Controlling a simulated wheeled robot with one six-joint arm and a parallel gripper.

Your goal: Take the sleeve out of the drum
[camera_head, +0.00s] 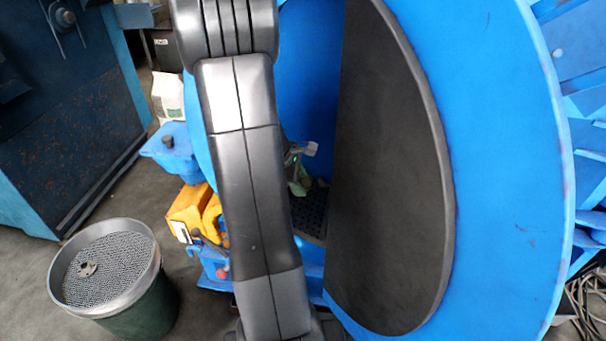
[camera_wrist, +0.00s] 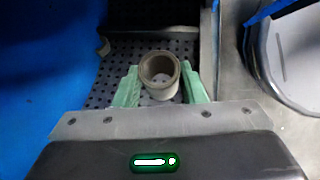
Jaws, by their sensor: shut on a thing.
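The sleeve (camera_wrist: 160,89) is a short, hollow, tan-grey ring in the middle of the wrist view. My gripper (camera_wrist: 161,86) has a green finger on each side of it and is shut on it. Below the sleeve is the drum's dark perforated floor (camera_wrist: 117,62); I cannot tell whether the sleeve touches it. In the head view the blue drum (camera_head: 500,120) stands open, with the perforated plate (camera_head: 309,214) low inside. My gripper (camera_head: 300,183) shows small behind my arm there, inside the opening. The sleeve cannot be made out in the head view.
A large black half-round panel (camera_head: 390,170) covers the right of the drum opening. A round bin with a mesh top (camera_head: 108,265) stands on the floor at the left, a small part on its mesh. A yellow device (camera_head: 190,207) sits beside the drum.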

